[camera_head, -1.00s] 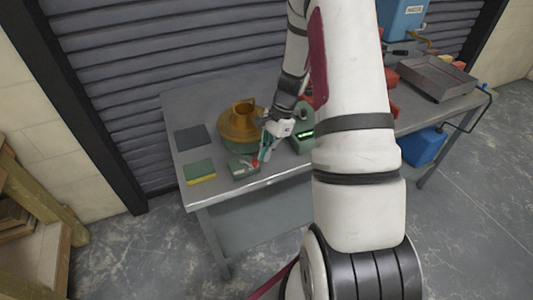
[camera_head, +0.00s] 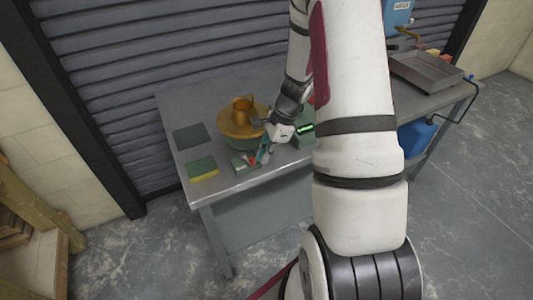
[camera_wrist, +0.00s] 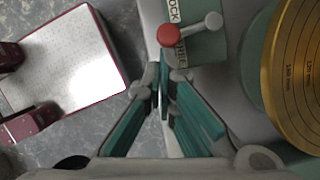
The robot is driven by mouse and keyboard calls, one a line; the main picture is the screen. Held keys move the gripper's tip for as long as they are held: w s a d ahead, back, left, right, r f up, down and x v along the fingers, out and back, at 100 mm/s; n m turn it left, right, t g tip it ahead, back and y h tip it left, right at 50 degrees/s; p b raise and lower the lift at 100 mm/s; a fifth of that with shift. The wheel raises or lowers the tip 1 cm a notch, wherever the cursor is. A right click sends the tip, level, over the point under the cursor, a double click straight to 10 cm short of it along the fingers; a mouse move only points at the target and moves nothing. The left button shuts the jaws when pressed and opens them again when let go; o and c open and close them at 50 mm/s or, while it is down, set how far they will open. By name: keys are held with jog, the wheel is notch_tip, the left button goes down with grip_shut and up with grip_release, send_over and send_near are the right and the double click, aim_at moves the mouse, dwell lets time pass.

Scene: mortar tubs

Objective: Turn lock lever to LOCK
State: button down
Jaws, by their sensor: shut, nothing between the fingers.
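The lock lever is a grey arm (camera_wrist: 193,28) with a red knob (camera_wrist: 168,35) at its left end and a grey round end at its right. It sits on a small green box (camera_head: 243,164) near the bench's front edge. Printed letters "OCK" show beside the knob in the wrist view; a second label is partly covered. My gripper (camera_wrist: 163,80) is shut and empty, with its teal fingertips close beside the red knob. I cannot tell whether they touch it. In the head view my gripper (camera_head: 264,156) is just right of the box.
A gold-topped round tub (camera_head: 232,126) stands behind the box and close to my gripper. A green-and-yellow sponge (camera_head: 202,169) and a dark mat (camera_head: 190,137) lie to the left. A device with a green display (camera_head: 306,129) is right of my gripper. A metal tray (camera_head: 428,73) lies far right.

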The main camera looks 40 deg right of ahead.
jog(key=a+m, duration=0.1)
jog(key=a+m+t, duration=0.1)
jog(key=a+m+b, duration=0.1)
jog(key=m, duration=0.1)
jog(key=shift+s+a+h, duration=0.3)
jog(key=shift+a+h, duration=0.1)
jog(key=shift+w+d, duration=0.55)
jog(key=shift+w, duration=0.05)
